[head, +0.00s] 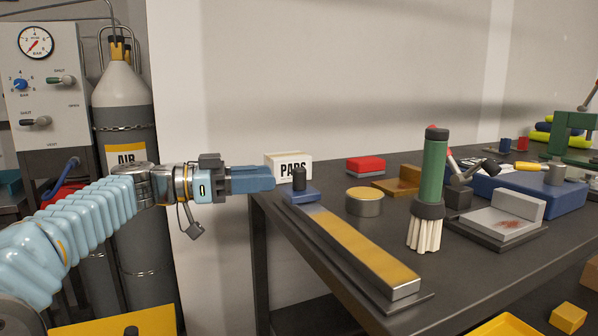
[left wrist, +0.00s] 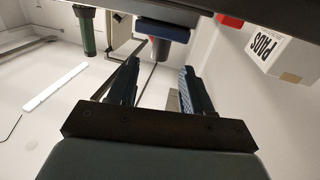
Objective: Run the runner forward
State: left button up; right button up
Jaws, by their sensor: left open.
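The runner (head: 299,194) is a blue block with a black upright knob. It sits at the far left end of a long, low rail (head: 350,245) with a yellow top, on the dark bench. My left gripper (head: 274,179) is level, close to the left of the knob in the head view. In the left wrist view my left gripper (left wrist: 159,66) is open, its two fingers apart. The runner (left wrist: 165,27) shows there beyond the fingertips, roughly in line with the gap, and I see no contact. My right gripper is not in view.
A PADS box (head: 289,167) stands behind the runner. A round tin (head: 364,201) and a green brush (head: 431,175) stand right of the rail. A red-topped block (head: 366,165) lies farther back. The rail's top is clear in front of the runner.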

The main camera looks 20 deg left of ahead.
aim_at(299, 190)
pick_arm(q)
jog(key=p+x, duration=0.1)
jog(key=x, duration=0.6)
jog(key=shift+w+d, duration=0.25)
jog(key=shift+d, duration=0.1)
grip_shut()
